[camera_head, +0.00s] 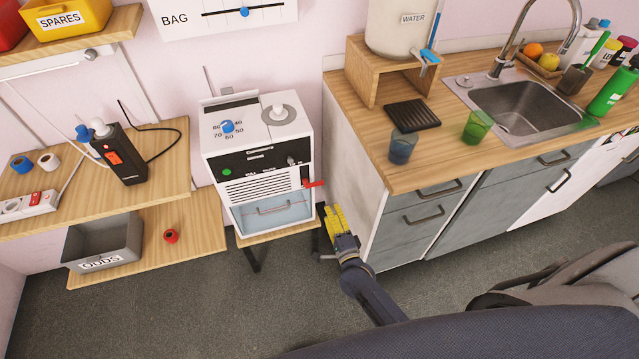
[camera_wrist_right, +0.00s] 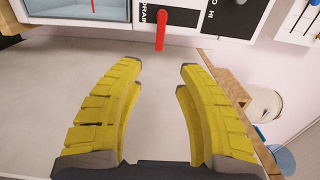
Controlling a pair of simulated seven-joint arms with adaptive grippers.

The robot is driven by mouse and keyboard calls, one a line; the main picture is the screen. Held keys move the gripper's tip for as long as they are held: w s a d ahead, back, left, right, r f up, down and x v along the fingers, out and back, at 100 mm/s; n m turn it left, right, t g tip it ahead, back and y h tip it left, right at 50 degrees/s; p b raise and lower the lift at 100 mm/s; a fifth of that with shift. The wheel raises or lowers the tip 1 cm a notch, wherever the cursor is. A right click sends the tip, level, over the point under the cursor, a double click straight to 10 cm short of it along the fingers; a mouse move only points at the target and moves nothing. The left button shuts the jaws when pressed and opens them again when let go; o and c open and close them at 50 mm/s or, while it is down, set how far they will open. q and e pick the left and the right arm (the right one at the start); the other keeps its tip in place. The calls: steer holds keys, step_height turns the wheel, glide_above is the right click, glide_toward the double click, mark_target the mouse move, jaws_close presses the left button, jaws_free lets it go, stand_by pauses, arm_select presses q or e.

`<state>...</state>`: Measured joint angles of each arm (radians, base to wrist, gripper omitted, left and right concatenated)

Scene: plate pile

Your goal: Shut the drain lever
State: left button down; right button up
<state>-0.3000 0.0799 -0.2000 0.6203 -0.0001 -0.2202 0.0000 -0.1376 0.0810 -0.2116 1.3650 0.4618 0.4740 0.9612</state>
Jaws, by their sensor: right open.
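The red drain lever (camera_head: 314,184) sticks out from the lower right of the white machine's front (camera_head: 222,165). In the right wrist view the lever (camera_wrist_right: 161,30) is beside a label reading "DRAIN" and points toward my gripper. My right gripper (camera_head: 334,213) has yellow fingers and is just below and to the right of the lever. In the right wrist view my right gripper (camera_wrist_right: 158,75) is open and empty, with the lever ahead of the gap between its fingertips, apart from them. My left gripper is not in view.
The counter's side wall (camera_head: 350,185) stands close to the right of my gripper. The machine rests on a small wooden stand (camera_head: 275,236). A wooden shelf with a grey bin (camera_head: 105,243) is to the left.

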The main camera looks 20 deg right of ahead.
mark_target(320, 185)
steer(key=w, duration=1.3)
steer(key=shift+w, duration=0.4)
steer(key=shift+o, duration=0.3)
jaws_close()
